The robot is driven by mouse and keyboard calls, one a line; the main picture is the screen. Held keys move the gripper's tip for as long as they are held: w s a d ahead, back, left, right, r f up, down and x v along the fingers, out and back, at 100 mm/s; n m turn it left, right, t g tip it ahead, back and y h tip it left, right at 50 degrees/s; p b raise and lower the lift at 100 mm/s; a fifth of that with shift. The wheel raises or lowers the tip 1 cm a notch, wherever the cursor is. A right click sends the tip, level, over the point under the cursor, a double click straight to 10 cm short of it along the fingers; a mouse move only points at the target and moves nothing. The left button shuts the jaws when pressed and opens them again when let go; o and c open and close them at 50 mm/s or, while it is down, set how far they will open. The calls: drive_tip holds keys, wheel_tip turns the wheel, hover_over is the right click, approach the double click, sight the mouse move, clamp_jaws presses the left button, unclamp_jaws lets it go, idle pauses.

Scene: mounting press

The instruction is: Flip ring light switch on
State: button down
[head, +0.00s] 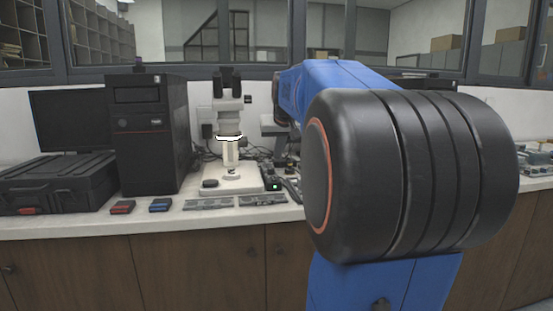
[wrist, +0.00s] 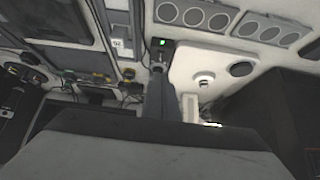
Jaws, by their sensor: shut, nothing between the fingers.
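The ring light (head: 229,138) shows as a bright white ring under the head of the white microscope (head: 228,105). A small dark control box (head: 276,185) with a small green light stands at the right of the microscope base; it also shows in the wrist view (wrist: 160,46), with its green light lit. My gripper (wrist: 158,72) is shut and empty, and its fingertips reach up to the near end of the box. I cannot tell whether they touch it. The switch itself cannot be made out at the fingertips. In the head view my arm hides most of the gripper.
The white microscope base (wrist: 205,62) lies close to the right of the fingers. Grey trays with round wells (wrist: 195,14) lie beyond the box. Cables (wrist: 70,82) lie at the left. A black computer tower (head: 150,135) and a black case (head: 58,183) stand left on the bench.

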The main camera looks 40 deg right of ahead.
drive_tip(key=shift+v, duration=1.3)
drive_tip(key=shift+s+a+f, duration=0.2)
